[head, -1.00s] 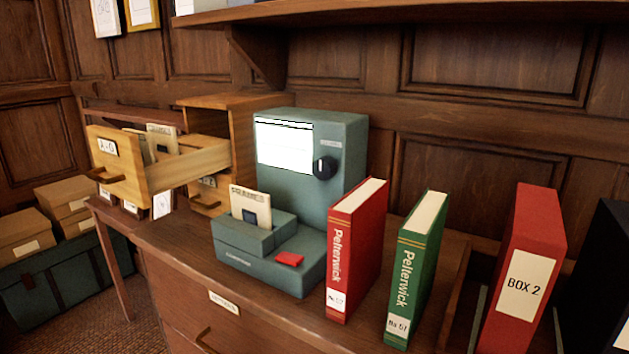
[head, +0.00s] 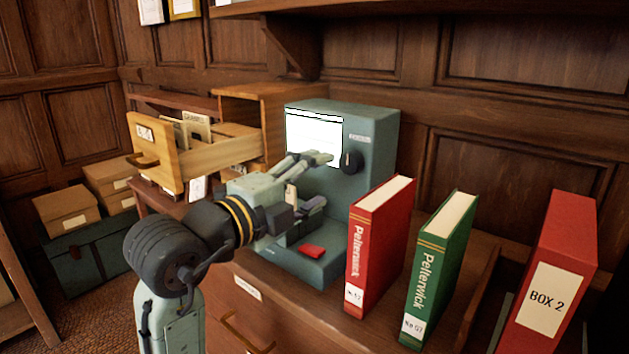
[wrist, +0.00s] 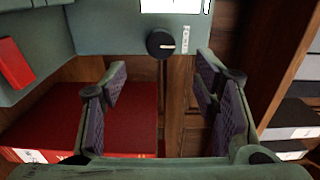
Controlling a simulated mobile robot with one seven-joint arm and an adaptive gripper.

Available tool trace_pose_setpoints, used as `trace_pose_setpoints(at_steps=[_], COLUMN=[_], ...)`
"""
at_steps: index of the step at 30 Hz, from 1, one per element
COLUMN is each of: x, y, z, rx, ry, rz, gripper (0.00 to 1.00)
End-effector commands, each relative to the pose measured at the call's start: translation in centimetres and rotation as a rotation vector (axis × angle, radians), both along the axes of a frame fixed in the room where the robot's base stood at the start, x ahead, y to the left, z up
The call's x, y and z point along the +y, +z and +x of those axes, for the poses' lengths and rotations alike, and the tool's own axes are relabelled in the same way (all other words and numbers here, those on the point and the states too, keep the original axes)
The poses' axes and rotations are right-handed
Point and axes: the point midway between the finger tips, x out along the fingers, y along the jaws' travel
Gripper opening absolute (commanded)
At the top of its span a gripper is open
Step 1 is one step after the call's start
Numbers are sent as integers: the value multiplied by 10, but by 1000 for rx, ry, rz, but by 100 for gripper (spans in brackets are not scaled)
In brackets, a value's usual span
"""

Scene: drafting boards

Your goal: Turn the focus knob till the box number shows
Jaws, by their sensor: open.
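The focus knob (head: 351,160) is a round black dial on the front of the grey-green reader (head: 372,130), right of its bright screen (head: 312,138). In the wrist view the knob (wrist: 160,43) has a pale pointer line and sits beyond my fingers, with a small label beside it. My gripper (head: 325,180) is in front of the reader, its upper finger crossing the screen's lower edge. In the wrist view my gripper (wrist: 162,88) is open, with nothing between its fingers, apart from the knob. The writing on the screen is too washed out to read.
A red binder (head: 378,240) and a green binder (head: 440,265) stand right of the reader. A red box marked BOX 2 (head: 548,270) is farther right. An open wooden card drawer (head: 220,155) juts out at left. A red tab (head: 313,251) is on the reader's base.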

Motion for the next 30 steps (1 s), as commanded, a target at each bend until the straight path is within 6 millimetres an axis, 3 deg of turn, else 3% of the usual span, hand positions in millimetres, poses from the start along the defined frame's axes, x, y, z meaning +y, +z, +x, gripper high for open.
trace_pose_setpoints(at_steps=[18,30], x=[-50,-59], y=[-1,1], z=[69,82], rx=[0,-2], ry=[1,2], rz=[-3,-3], gripper=[55,55])
